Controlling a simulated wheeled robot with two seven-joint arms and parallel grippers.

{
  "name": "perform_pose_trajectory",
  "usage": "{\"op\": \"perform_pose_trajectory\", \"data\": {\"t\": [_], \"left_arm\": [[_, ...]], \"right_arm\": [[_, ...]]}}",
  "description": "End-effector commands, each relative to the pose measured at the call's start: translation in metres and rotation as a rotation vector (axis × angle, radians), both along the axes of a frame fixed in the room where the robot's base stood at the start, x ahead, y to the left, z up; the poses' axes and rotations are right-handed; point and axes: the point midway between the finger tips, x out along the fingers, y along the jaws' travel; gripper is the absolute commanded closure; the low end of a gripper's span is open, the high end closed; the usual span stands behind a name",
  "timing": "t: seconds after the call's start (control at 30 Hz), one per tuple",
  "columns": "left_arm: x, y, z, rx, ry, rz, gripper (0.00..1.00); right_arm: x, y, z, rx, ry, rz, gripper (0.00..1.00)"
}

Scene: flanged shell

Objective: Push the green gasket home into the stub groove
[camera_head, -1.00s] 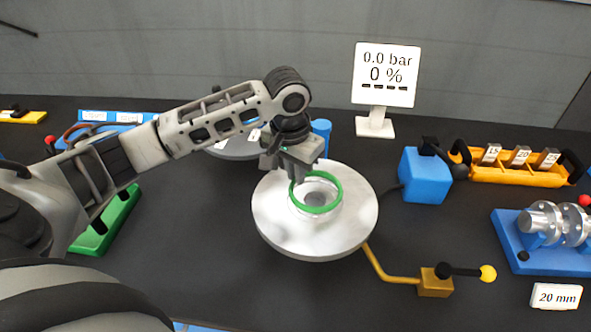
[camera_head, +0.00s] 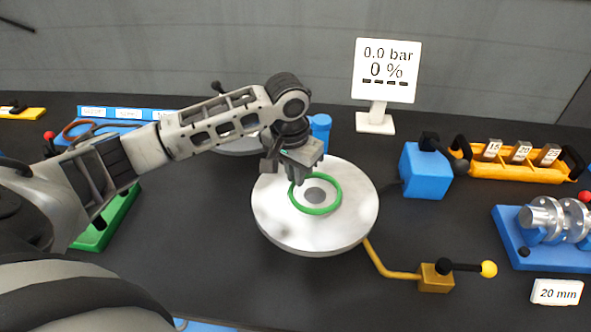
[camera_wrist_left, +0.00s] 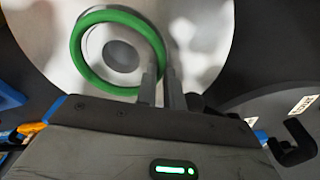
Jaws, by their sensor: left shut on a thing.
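The green gasket (camera_head: 319,211) is a thin ring around the middle of the round pale metal flange (camera_head: 350,225). The grey round centre of the stub (camera_head: 316,194) shows through it. My left gripper (camera_head: 299,181) points down at the ring's far left side and is shut on it. In the left wrist view the gasket (camera_wrist_left: 78,62) runs between the finger ends (camera_wrist_left: 160,80), around the grey centre. I cannot tell whether the gasket sits in the groove, because the ring hides it. My right gripper is not in view.
A display (camera_head: 387,70) reads 0.0 bar and 0 %. A blue block (camera_head: 424,176) with a black lever stands right of the flange. A yellow-knobbed valve (camera_head: 436,280) is at front right. An orange rack (camera_head: 515,166) and blue fixture (camera_head: 545,255) lie farther right.

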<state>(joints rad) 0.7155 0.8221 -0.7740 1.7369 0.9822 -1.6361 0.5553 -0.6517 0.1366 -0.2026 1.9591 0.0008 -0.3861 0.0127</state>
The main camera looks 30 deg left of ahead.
Motion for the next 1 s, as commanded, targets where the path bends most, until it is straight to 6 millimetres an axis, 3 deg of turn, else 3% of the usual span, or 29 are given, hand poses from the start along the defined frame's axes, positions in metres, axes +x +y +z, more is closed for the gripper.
{"op": "perform_pose_trajectory", "data": {"t": [0.17, 0.2, 0.27, 0.3, 0.8, 1.0], "left_arm": [[0.0, 0.0, -0.005, 0.0, 0.0, 0.0, 1.0], [0.0, 0.0, -0.005, -0.001, -0.001, 0.0, 0.85], [0.0, 0.0, -0.005, -0.001, 0.0, -0.001, 0.69], [0.0, -0.001, -0.005, -0.002, 0.0, -0.001, 0.65], [-0.001, -0.003, -0.006, -0.006, 0.003, -0.006, 0.65], [-0.004, -0.002, 0.03, -0.004, -0.004, -0.004, 0.65]], "right_arm": [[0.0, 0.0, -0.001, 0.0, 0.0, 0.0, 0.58], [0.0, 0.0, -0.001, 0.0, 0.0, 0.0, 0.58], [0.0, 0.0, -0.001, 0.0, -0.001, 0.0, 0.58], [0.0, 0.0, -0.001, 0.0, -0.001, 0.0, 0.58], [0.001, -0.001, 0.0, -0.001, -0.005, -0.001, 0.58], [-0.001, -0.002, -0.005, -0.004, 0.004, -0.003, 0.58]]}}
